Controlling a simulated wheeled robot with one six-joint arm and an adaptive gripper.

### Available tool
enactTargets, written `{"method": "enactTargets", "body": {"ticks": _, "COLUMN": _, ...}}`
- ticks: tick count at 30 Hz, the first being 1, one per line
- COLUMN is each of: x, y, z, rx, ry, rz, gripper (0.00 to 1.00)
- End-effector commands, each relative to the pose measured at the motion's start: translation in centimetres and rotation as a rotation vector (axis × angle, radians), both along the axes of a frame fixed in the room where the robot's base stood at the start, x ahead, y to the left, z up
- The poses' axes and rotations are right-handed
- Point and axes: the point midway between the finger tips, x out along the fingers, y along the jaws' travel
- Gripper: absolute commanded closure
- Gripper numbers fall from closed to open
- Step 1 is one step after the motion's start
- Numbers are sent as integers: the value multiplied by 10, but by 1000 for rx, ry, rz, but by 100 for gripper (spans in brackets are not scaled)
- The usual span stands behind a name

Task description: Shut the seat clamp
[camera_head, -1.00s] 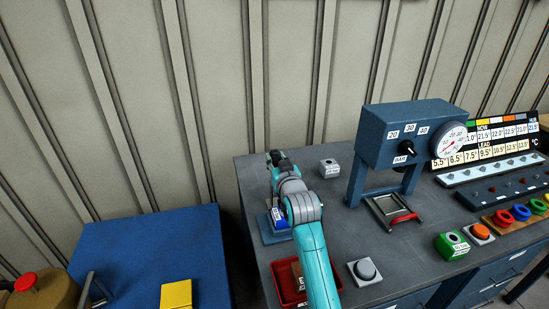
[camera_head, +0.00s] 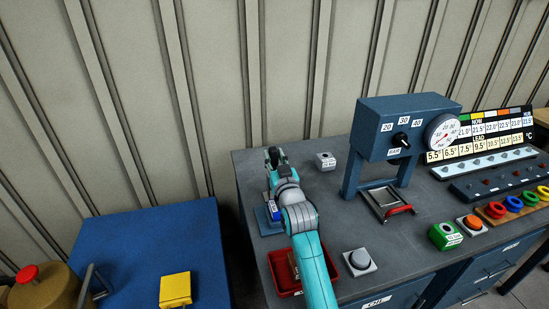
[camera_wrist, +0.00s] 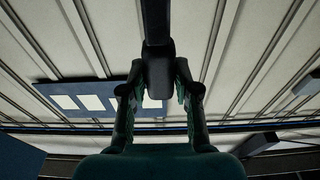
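Narrow gaps seem to show beside the bar. I cannot tell whether the bar is the clamp's lever.
A blue press (camera_head: 405,128) with a gauge and a red-handled frame (camera_head: 400,210) stands right of my arm. A red tray (camera_head: 283,284), grey button (camera_head: 359,262) and small grey block (camera_head: 325,161) are close by. A blue table (camera_head: 130,245) is at left.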

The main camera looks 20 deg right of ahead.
Motion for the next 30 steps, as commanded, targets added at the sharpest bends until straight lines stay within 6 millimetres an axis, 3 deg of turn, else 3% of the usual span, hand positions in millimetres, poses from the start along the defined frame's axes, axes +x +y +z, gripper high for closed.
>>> {"method": "enactTargets", "body": {"ticks": 1, "x": 0, "y": 0, "z": 0, "rx": 0, "ry": 0, "rz": 0, "gripper": 54}}
{"method": "enactTargets", "body": {"ticks": 2, "x": 0, "y": 0, "z": 0, "rx": 0, "ry": 0, "rz": 0, "gripper": 46}}
{"method": "enactTargets", "body": {"ticks": 14, "x": -5, "y": 0, "z": -1, "rx": 0, "ry": 1, "rz": 0, "gripper": 46}}
{"method": "enactTargets", "body": {"ticks": 20, "x": -31, "y": 0, "z": -5, "rx": 0, "ry": 1, "rz": 0, "gripper": 46}}
{"method": "enactTargets", "body": {"ticks": 30, "x": -93, "y": 0, "z": -13, "rx": 0, "ry": 2, "rz": 0, "gripper": 46}}
